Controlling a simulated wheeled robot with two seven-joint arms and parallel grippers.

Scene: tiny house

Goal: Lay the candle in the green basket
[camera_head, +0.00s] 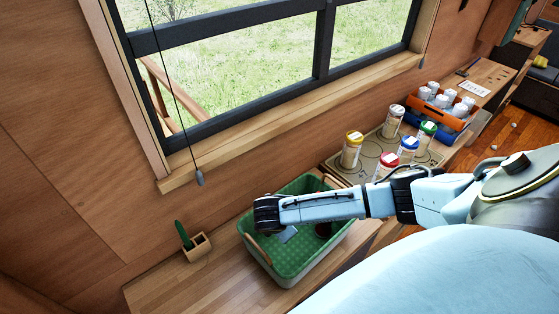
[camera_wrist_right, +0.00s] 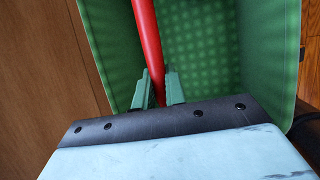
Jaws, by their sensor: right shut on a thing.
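The red candle (camera_wrist_right: 147,35) is a long thin stick in the right wrist view. My right gripper (camera_wrist_right: 160,88) is shut on it, with one green finger on each side. The green basket (camera_wrist_right: 210,50) fills the background behind the candle there. In the head view the basket (camera_head: 257,242) stands on the wooden counter, and my right arm reaches over it from the right. The gripper's fingers and the candle are hidden or unclear there. I cannot tell whether the candle touches the basket's floor. My left gripper is not in view.
A small wooden holder (camera_head: 197,248) with a green item stands left of the basket. Several jars with coloured lids, one yellow-lidded (camera_head: 352,150), stand on a stove top to the right. An orange crate (camera_head: 440,117) of bottles is beyond. The counter's left end (camera_head: 160,290) is clear.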

